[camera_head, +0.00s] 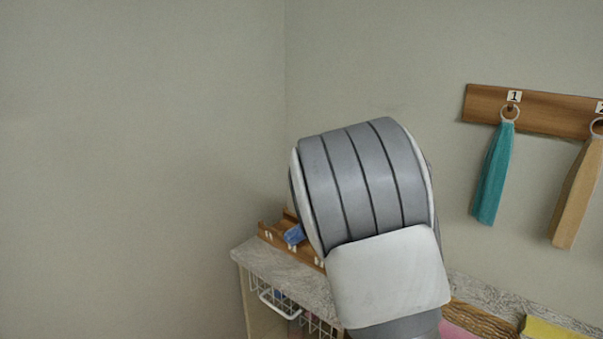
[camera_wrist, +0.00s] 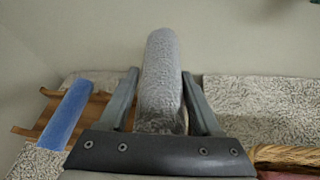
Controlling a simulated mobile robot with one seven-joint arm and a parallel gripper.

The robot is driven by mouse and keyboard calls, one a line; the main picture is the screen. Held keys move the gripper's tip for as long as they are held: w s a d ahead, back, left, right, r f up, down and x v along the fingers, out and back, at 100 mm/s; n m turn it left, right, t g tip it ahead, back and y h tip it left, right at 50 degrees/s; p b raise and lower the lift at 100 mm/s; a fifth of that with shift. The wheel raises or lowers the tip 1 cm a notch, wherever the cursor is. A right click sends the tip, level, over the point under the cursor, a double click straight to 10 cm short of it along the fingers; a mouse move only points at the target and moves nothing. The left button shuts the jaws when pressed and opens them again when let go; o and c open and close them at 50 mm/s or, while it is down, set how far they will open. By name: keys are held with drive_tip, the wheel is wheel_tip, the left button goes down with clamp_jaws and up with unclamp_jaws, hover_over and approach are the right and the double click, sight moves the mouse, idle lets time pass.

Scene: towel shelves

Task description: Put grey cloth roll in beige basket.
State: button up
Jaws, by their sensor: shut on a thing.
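My gripper (camera_wrist: 160,78) is shut on the grey cloth roll (camera_wrist: 161,60), which stands up between the two fingers in the wrist view. The roll's lower end is near the speckled shelf top, and I cannot tell whether it touches. In the head view my arm hides both gripper and roll. A tan woven basket rim (camera_wrist: 284,153), perhaps the beige basket, shows at the lower right of the wrist view, to the right of my gripper. It also shows in the head view (camera_head: 482,317), partly cut off, with something pink at it.
A blue cloth roll (camera_wrist: 66,112) lies on a wooden rack (camera_wrist: 32,130) left of my gripper. The speckled shelf top (camera_wrist: 262,98) is clear to the right. A white wire basket (camera_head: 282,303) sits below. A teal towel (camera_head: 492,175) and a tan towel (camera_head: 577,195) hang on the wall.

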drive_tip(key=s+a+r+n+t+y+p, duration=0.1)
drive_tip(key=s+a+p, duration=0.4)
drive_tip(key=s+a, duration=0.5)
drive_tip(key=shift+s+r+n+t+y, duration=0.4)
drive_tip(key=shift+s+r+n+y, duration=0.5)
drive_tip(key=shift+s+n+y, duration=0.25)
drive_tip(key=shift+a, duration=0.1)
